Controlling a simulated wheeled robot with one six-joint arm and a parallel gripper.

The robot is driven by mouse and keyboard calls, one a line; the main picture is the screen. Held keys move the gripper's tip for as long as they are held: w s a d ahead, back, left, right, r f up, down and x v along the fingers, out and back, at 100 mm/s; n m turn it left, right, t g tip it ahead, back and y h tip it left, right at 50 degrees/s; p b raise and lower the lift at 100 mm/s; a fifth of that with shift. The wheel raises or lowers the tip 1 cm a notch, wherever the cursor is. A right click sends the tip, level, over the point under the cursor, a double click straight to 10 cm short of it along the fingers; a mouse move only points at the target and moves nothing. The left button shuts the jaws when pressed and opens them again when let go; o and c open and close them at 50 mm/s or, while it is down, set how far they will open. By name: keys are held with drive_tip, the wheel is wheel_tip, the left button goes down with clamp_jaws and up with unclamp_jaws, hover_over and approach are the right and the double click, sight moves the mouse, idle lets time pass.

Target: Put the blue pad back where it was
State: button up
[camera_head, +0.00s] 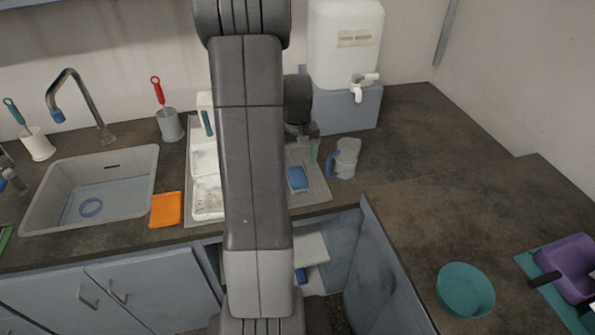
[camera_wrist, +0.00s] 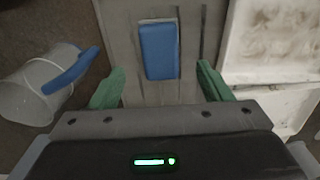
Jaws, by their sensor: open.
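The blue pad (camera_head: 297,178) lies flat on the grey mat (camera_head: 316,186) on the counter, just left of a clear jug in the head view. In the wrist view the blue pad (camera_wrist: 159,51) lies between and beyond the fingertips, with nothing gripped. My gripper (camera_wrist: 160,85) is open, with its two green fingers spread apart on either side of the pad's line. In the head view my gripper (camera_head: 311,150) is above the mat, partly hidden by my arm. Another small blue item (camera_head: 301,275) shows on a shelf below the counter.
A clear jug with a blue handle (camera_head: 346,158) stands close right of the mat; it also shows in the wrist view (camera_wrist: 32,92). White trays (camera_head: 207,196) lie left of it. An orange cloth (camera_head: 166,209), a sink (camera_head: 92,187) and a teal bowl (camera_head: 465,290) are farther off.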

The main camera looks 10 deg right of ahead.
sight(297, 174)
drive_tip(key=shift+r, duration=2.65)
